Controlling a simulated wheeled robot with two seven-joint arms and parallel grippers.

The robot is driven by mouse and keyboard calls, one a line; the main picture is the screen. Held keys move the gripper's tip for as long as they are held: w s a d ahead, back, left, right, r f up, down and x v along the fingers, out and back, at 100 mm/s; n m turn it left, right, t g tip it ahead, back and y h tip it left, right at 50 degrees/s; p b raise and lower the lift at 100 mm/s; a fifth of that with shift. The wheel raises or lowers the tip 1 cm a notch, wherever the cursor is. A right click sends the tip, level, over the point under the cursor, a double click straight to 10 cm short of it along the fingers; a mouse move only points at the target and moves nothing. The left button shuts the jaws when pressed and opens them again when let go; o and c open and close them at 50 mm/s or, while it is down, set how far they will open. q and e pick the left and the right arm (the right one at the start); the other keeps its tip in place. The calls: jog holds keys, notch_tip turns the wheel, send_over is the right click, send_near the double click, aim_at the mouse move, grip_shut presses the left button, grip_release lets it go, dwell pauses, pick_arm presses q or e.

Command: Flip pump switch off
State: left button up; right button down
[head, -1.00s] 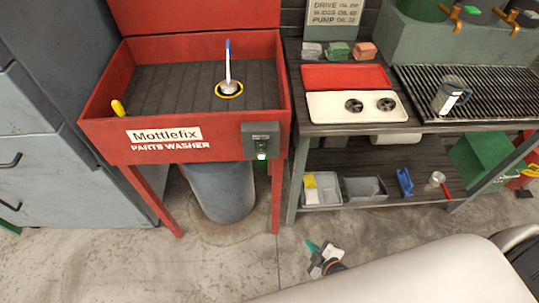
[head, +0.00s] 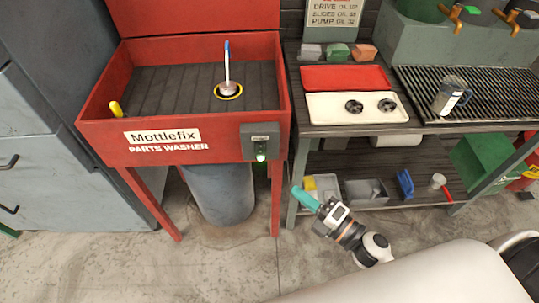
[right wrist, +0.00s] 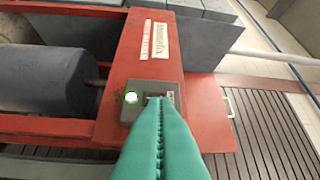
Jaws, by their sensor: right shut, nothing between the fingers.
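The red parts washer (head: 98,142) has a grey switch box (head: 248,143) at the right end of its front. A green-white light (head: 261,156) glows at the bottom of the box. My right gripper (head: 297,191) has teal fingers, is shut and empty, and is in front of and to the right of the box, below it in the head view. In the right wrist view, the fingers (right wrist: 158,102) point at the switch box (right wrist: 169,82) and cover part of it; the light (right wrist: 131,97) shows beside them. The switch lever's position is too small to tell. My left gripper is out of view.
A workbench (head: 400,127) with trays and a grate stands right of the washer. Its lower shelf holds bins (head: 367,190). A grey drum (head: 220,192) stands under the washer. The floor in front of the washer is clear.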

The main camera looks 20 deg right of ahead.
jog(key=p, duration=0.2)
send_near(258, 147)
jog(key=w+a, duration=0.2)
jog(key=a, duration=0.2)
jog(key=shift+w+d+r+p, duration=0.15)
jog(key=shift+w+d+p, duration=0.05)
jog(key=shift+w, duration=0.55)
jog(key=shift+w+d+r+p, duration=0.1)
jog(key=shift+w+d+p, duration=0.1)
jog(key=shift+w, duration=0.5)
jog(key=shift+w+r+p, duration=0.1)
jog(key=shift+r+p, duration=0.15)
jog(key=shift+p, duration=0.4)
jog(key=shift+w+f, duration=0.1)
jog(key=shift+f, duration=0.05)
